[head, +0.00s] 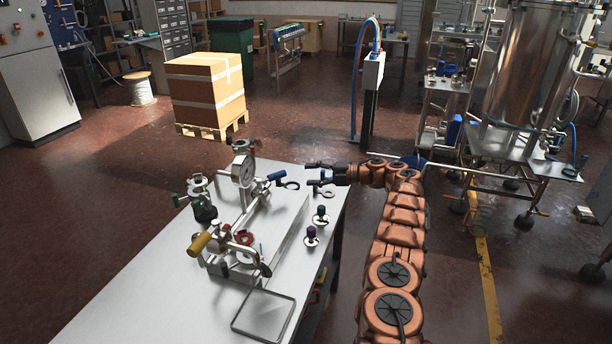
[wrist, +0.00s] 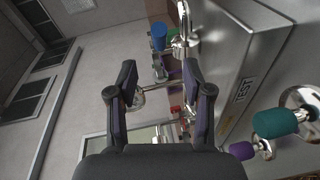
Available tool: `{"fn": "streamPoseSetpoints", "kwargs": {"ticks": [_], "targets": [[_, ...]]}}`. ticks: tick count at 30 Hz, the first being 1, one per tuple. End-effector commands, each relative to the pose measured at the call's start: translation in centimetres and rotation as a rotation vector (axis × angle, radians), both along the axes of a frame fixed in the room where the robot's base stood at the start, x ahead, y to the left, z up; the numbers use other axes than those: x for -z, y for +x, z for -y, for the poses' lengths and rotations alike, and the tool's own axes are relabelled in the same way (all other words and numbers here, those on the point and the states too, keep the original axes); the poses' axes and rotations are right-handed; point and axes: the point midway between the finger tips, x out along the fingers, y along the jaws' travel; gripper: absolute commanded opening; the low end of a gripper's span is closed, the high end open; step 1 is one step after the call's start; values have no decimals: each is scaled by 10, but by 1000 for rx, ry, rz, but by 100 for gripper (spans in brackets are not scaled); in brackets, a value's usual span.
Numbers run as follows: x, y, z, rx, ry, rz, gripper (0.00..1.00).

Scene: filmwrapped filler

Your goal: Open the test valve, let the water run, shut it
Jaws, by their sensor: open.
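No running water is visible.
A teal-topped piece (head: 321,212) and a purple-topped piece (head: 311,233) stand near the table's right edge. A clear shallow tray (head: 264,336) lies in front. The table's left front is bare. A steel tank frame (head: 520,150) stands behind at right.

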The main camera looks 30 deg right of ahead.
Motion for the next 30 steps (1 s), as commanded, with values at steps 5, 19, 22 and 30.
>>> {"fn": "streamPoseSetpoints", "kwargs": {"ticks": [5,19,22,30], "targets": [[0,0,1,0,0,0,50],[2,-5,4,-7,22,81,9],[2,-8,5,-11,32,116,0],[0,-18,7,-19,48,203,0]]}}
